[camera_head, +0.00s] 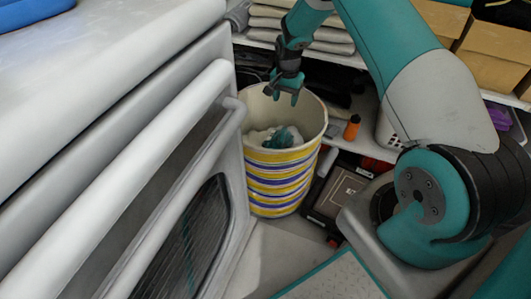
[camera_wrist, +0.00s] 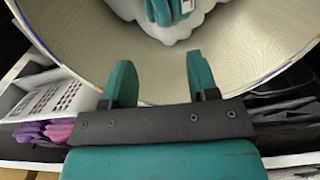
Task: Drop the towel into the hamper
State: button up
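The hamper (camera_head: 281,183) is a round bin with yellow, blue and white stripes, standing upright at the middle of the head view. Its pale inner wall (camera_wrist: 255,50) fills much of the wrist view. A crumpled white cloth, which looks like the towel (camera_head: 258,137), lies inside at the bottom; it also shows in the wrist view (camera_wrist: 182,34). A teal and grey item (camera_wrist: 170,10) lies on it; I cannot tell what it is. My gripper (camera_head: 283,98) is above the hamper's mouth, pointing down. In the wrist view its fingers (camera_wrist: 162,80) are apart with nothing between them.
A white appliance with a long handle (camera_head: 140,160) stands close on the left. Shelves behind hold folded grey cloths (camera_head: 325,38) and cardboard boxes (camera_head: 495,55). An orange bottle (camera_head: 352,127) and a dark case (camera_head: 338,195) are right of the hamper.

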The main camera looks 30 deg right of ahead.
notch_tip(320, 180, up, 18)
jog(key=p, duration=0.3)
jog(key=shift+f, duration=0.25)
dwell(0.3)
